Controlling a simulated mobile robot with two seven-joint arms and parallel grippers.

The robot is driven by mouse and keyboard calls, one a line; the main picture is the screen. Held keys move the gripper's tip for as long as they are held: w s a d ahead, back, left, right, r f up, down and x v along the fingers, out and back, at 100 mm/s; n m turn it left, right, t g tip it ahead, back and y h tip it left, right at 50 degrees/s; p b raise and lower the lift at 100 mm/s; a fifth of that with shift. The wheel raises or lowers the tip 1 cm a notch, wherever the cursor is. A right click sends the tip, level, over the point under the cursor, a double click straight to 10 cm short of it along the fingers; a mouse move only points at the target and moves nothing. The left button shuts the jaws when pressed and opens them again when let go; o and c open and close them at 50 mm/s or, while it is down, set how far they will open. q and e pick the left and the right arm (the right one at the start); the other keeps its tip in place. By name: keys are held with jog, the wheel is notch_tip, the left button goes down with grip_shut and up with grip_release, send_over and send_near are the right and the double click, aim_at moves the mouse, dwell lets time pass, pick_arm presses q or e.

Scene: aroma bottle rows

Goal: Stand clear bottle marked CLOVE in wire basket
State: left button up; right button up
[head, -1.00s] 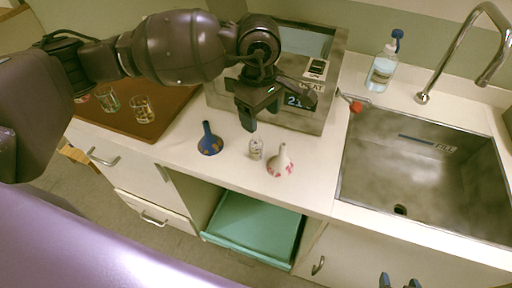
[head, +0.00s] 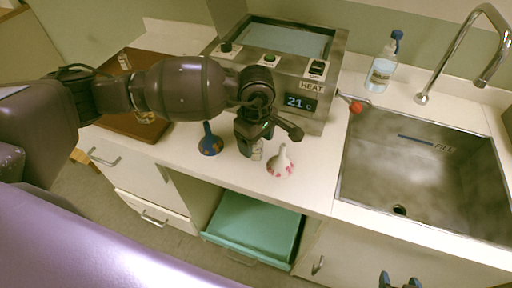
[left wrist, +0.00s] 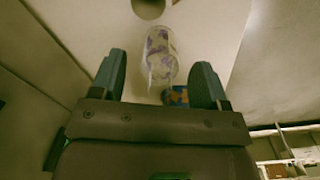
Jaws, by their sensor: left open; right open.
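A small clear bottle (head: 257,154) stands on the white counter between a blue flask-shaped vessel (head: 209,144) and a white one with pink marks (head: 281,164). Its lettering is not readable. My left gripper (head: 250,147) is open just above it and partly hides it. In the left wrist view, a clear bottle with purplish marks (left wrist: 160,48) shows between and beyond the open fingertips, apparently not gripped. My right gripper (head: 400,282) shows only its blue fingertips at the bottom edge, open and empty. I see no wire basket.
A metal heater (head: 314,88) reading 21 stands behind my left gripper. A brown tray (head: 134,128) with glasses lies left, partly behind my arm. The sink (head: 420,185) and a blue-capped bottle (head: 382,70) are right. A teal drawer or shelf (head: 255,228) lies below the counter.

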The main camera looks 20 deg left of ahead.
pick_arm(q)
jog(key=shift+f, duration=0.6)
jog(key=shift+c, duration=0.4)
jog(key=c, duration=0.9)
jog(key=shift+r, duration=0.15)
jog(key=shift+c, duration=0.2)
